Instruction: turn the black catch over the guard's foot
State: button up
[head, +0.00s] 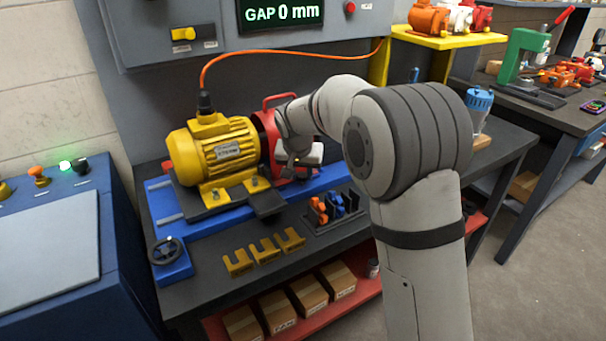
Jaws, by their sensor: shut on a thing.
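The red guard (263,130) stands against the right end of the yellow motor (214,150), with its red handle at the top. Its foot is low behind my gripper and mostly hidden. My gripper (293,168) is at the guard's lower right side, just above the blue bed. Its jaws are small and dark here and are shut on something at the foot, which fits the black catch. The catch itself is too hidden by my gripper and wrist to make out, and its angle cannot be told.
A black block (266,203) sits at the bed's front edge. Several yellow forked pieces (265,250) and a black rack with orange and blue pieces (333,212) are in front. The display (281,13) reads GAP 0 mm. An orange cable (290,56) arches above.

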jog(key=shift+w+r+m, duration=0.1)
jog(key=shift+r+m, duration=0.05)
jog(key=shift+m, duration=0.35)
jog(key=o, duration=1)
jog(key=v, duration=0.7)
jog(key=shift+a+r, duration=0.15)
jog(key=shift+r, duration=0.1)
